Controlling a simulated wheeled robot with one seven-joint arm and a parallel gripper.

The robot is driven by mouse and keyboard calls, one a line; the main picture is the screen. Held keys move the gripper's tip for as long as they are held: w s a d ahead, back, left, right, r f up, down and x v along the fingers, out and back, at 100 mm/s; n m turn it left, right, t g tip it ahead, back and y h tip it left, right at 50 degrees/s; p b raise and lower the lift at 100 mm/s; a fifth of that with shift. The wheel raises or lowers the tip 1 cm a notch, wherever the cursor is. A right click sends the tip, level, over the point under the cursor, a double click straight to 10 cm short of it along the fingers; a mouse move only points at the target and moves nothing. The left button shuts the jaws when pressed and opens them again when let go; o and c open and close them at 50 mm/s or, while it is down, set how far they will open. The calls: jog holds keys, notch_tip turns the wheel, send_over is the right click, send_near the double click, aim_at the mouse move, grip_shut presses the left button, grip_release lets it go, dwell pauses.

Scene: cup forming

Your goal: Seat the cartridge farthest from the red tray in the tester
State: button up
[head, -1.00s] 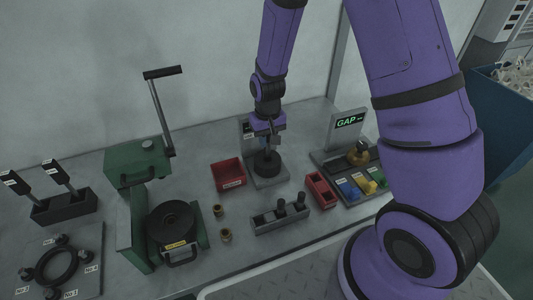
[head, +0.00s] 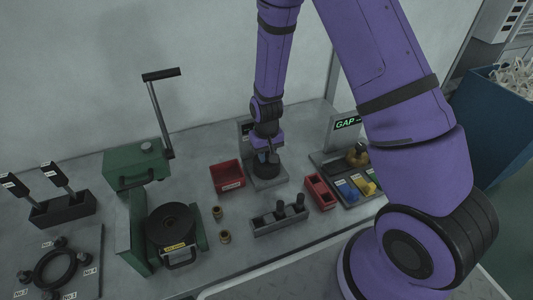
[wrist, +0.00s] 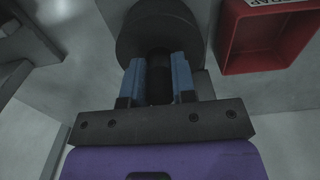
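My gripper (head: 268,150) points down over a black round part (head: 266,170) of the grey bench unit (head: 268,182), which I take for the tester. In the wrist view my gripper's blue fingers (wrist: 158,78) close on both sides of a slim dark cylinder (wrist: 159,72), likely a cartridge. Its far end meets or overlaps the wide black round part (wrist: 157,28); I cannot tell if it is seated. Dark cartridges (head: 299,203) stand in the grey rack (head: 281,222). A red tray (head: 227,177) is left of the unit; it also shows in the wrist view (wrist: 228,45).
A smaller red box (head: 320,192) is right of the rack. A fixture with a green GAP display (head: 347,122) and coloured blocks stands farther right. A green lever press (head: 136,165) is at left, with two small brass cups (head: 217,212) beside it. Bare bench lies in front.

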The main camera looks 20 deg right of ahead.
jog(key=o, duration=0.3)
jog(key=shift+o, duration=0.2)
jog(key=shift+r, duration=0.1)
jog(key=s+d+r+t, duration=0.1)
jog(key=s+r, duration=0.2)
jog(key=r, duration=0.7)
jog(key=s+d+r+t, duration=0.1)
jog(key=s+r, duration=0.1)
jog(key=r, duration=0.9)
jog(key=s+d+r+t, duration=0.1)
jog(key=s+d+r, duration=0.15)
jog(key=r, duration=0.75)
jog(key=s+d+r+t, duration=0.1)
jog(key=s+r, duration=0.4)
jog(key=s, duration=0.3)
jog(key=s+d+r+t, duration=0.1)
jog(key=s+r, duration=0.4)
jog(key=s, duration=0.4)
jog(key=shift+s+d, duration=0.2)
jog(key=shift+s, duration=0.1)
